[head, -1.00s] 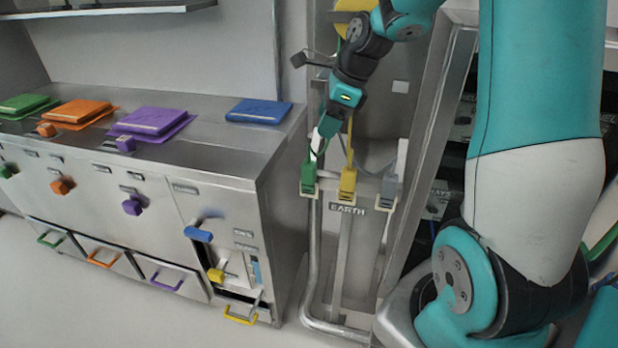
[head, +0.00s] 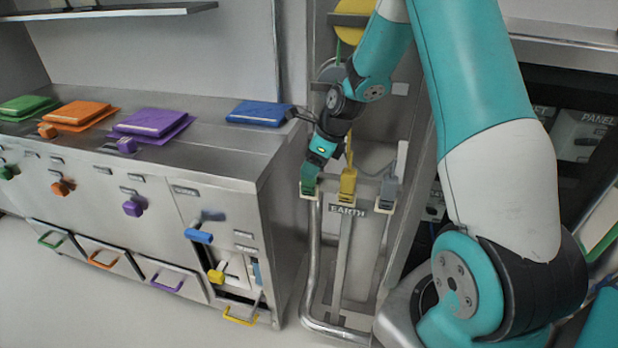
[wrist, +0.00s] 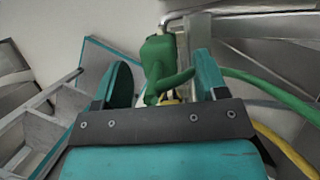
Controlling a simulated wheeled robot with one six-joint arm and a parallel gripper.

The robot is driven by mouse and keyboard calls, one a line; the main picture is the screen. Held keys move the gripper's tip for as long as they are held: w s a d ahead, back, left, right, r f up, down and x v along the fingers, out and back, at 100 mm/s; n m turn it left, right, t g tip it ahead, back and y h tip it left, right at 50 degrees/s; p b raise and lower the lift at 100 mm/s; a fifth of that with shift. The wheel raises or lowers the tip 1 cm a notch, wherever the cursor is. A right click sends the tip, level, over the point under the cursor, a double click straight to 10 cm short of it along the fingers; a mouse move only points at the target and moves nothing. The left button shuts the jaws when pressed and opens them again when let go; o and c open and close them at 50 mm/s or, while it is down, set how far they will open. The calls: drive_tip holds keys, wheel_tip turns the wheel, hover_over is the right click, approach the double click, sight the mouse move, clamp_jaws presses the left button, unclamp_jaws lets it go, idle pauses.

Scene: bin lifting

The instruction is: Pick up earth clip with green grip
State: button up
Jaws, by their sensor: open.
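The earth clip with the green grip (head: 309,184) hangs at the left end of the rack above the EARTH label (head: 347,210). My gripper (head: 314,169) is just above it in the head view and partly covers its top. In the wrist view the green clip (wrist: 160,62) shows between the two teal fingers of my gripper (wrist: 162,82), which are apart. The clip's lower end and any contact with the fingers cannot be made out.
A yellow clip (head: 348,183) hangs close to the right of the green one, and a grey clip (head: 389,190) farther right. A steel counter (head: 200,150) with coloured pads stands at left. A green cable (wrist: 270,92) runs right in the wrist view.

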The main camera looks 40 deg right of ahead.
drive_tip(key=x, duration=0.4)
drive_tip(key=shift+w+f, duration=0.1)
drive_tip(key=shift+f, duration=0.05)
drive_tip(key=c, duration=1.2)
drive_tip(key=shift+o, duration=0.2)
wheel_tip(320, 180, up, 20)
